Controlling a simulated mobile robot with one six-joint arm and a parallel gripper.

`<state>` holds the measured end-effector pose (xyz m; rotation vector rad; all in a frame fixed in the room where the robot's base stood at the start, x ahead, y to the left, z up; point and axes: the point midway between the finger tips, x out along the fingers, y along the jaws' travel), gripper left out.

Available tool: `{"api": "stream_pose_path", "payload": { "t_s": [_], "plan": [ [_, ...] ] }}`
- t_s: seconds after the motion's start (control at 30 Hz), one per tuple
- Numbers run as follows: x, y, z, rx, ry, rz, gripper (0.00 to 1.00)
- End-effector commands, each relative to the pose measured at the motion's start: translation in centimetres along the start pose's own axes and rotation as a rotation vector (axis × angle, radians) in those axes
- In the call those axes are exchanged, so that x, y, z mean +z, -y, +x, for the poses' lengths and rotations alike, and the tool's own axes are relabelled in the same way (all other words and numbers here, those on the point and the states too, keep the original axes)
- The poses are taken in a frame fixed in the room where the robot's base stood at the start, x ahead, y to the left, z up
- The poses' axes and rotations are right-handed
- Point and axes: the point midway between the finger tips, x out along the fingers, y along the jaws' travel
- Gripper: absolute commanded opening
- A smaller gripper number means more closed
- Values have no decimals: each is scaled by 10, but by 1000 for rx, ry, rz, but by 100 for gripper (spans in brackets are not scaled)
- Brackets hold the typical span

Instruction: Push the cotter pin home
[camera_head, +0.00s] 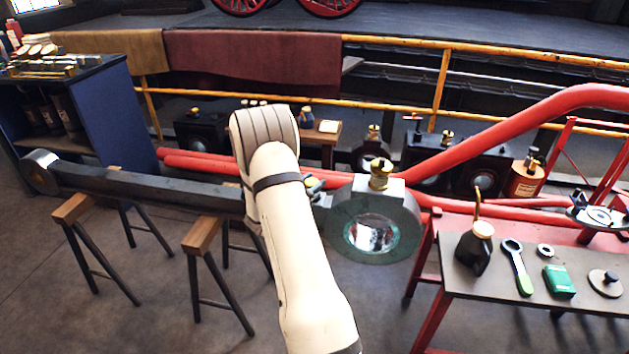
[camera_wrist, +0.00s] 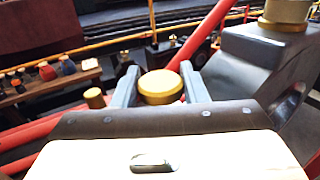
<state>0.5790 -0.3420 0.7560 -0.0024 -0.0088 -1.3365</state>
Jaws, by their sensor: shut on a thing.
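My gripper (camera_wrist: 160,85) shows in the wrist view as two grey-blue fingers, one on each side of a round brass-coloured head (camera_wrist: 161,86). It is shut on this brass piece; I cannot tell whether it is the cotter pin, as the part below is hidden. In the head view my gripper (camera_head: 316,188) is at the left side of the rod's dark big end (camera_head: 403,240), mostly behind my pale arm. The big end also shows at the right of the wrist view (camera_wrist: 265,60). A brass oil cup (camera_head: 379,172) stands on top of it.
The long dark rod (camera_head: 150,187) lies over wooden-topped trestles (camera_head: 203,236). A small brass cylinder (camera_wrist: 94,97) is left of my fingers. Red rails (camera_head: 460,130) run behind. A grey bench (camera_head: 480,284) at right holds an oil can (camera_head: 476,249), a spanner (camera_head: 517,267) and a green box (camera_head: 559,281).

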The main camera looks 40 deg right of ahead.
Motion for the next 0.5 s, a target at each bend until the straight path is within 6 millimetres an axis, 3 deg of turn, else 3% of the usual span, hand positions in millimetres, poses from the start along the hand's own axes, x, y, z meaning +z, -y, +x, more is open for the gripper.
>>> {"api": "stream_pose_path", "payload": {
  "t_s": [0.2,0.23,0.5],
  "plan": [
    [-4,0,-2,5,-10,-3,0],
    [-4,0,-2,5,-11,-4,40],
    [-3,0,-1,4,-9,-3,60]
  ]
}}
